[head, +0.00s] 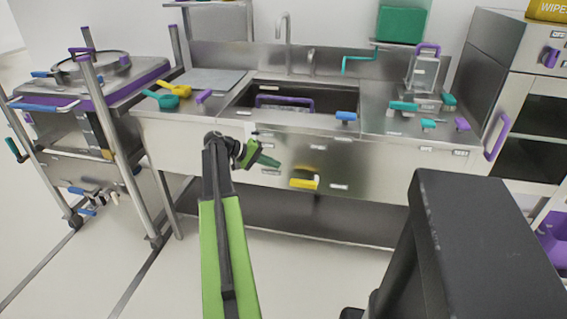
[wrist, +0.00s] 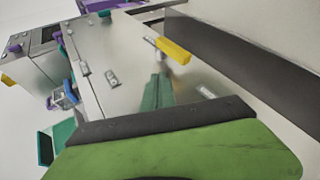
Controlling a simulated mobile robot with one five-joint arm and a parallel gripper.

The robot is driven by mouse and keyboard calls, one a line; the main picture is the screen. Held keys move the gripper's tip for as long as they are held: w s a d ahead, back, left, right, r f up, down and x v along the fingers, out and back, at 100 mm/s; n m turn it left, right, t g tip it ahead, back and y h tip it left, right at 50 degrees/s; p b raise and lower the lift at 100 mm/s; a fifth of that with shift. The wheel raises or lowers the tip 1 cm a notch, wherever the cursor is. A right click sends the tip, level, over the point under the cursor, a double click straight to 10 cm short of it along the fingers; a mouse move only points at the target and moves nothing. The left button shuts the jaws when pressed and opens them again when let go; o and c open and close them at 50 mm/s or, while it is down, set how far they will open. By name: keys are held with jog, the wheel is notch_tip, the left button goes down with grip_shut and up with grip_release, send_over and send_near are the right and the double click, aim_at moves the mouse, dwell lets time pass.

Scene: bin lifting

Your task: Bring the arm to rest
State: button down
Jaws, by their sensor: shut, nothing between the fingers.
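My green and black arm reaches up from the bottom of the head view, in front of the steel sink counter (head: 180,113). My gripper (head: 270,161) is at its end, pointing right, with dark green fingers that look closed and empty. It is in front of the counter's steel front panel. In the wrist view the green fingers of my gripper (wrist: 158,90) show against that front panel, with nothing between them. A yellow handle (wrist: 173,50) on the panel is beyond the fingertips; in the head view this yellow handle (head: 304,183) is to the right and below my gripper.
A steel cart (head: 128,150) with a round lid stands at the left. The sink basin (head: 315,95) is behind my gripper. A cabinet (head: 490,80) with a purple handle stands at the right. Open floor (head: 290,270) lies in front of the counter.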

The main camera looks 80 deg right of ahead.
jog(key=shift+v, duration=0.95)
jog(key=shift+w+f, duration=0.1)
